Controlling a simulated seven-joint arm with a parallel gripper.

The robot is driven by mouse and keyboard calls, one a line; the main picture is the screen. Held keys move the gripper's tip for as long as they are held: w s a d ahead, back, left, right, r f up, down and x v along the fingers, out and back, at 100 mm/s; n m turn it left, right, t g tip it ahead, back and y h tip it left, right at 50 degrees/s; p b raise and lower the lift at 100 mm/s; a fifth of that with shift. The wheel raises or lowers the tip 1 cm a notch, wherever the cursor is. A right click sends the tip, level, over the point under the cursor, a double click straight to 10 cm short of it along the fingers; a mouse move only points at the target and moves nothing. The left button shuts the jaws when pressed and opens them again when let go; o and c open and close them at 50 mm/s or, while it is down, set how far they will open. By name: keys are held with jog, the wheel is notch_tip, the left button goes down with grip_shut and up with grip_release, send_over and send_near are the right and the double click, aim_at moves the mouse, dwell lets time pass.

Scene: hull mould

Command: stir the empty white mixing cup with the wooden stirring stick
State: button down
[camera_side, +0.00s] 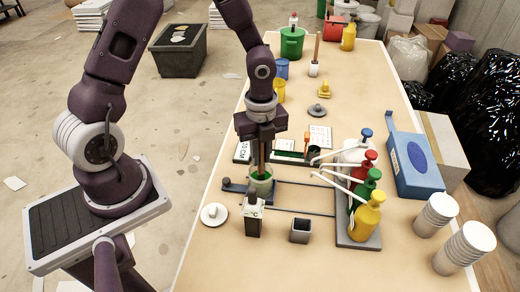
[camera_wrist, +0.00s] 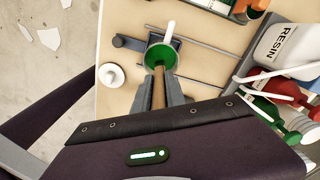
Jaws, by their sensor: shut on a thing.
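My gripper (camera_side: 261,143) is shut on the wooden stirring stick (camera_side: 262,159), which points down. In the wrist view the stick (camera_wrist: 159,78) runs from between the fingers into a cup (camera_wrist: 151,50). The cup also shows in the side view (camera_side: 261,186) on a dark stand; it looks pale green outside, and green shows inside its rim in the wrist view, so it does not look plainly empty. The stick's lower tip is inside the cup and hidden in the side view. I cannot tell whether it touches the wall or bottom.
A small dark device (camera_side: 253,222) and a grey square pot (camera_side: 300,231) stand close in front. A round white-topped item (camera_side: 214,213) lies to the left. Coloured pump bottles (camera_side: 369,216) and white cup stacks (camera_side: 464,247) stand to the right. A blue box (camera_side: 416,165) lies behind them.

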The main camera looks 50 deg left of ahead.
jog(key=shift+w+a, duration=0.35)
jog(key=shift+a, duration=0.1)
jog(key=shift+r, duration=0.15)
notch_tip(320, 180, up, 9)
dwell(0.4)
dwell(0.3)
notch_tip(320, 180, up, 3)
dwell(0.4)
jog(key=shift+d, duration=0.1)
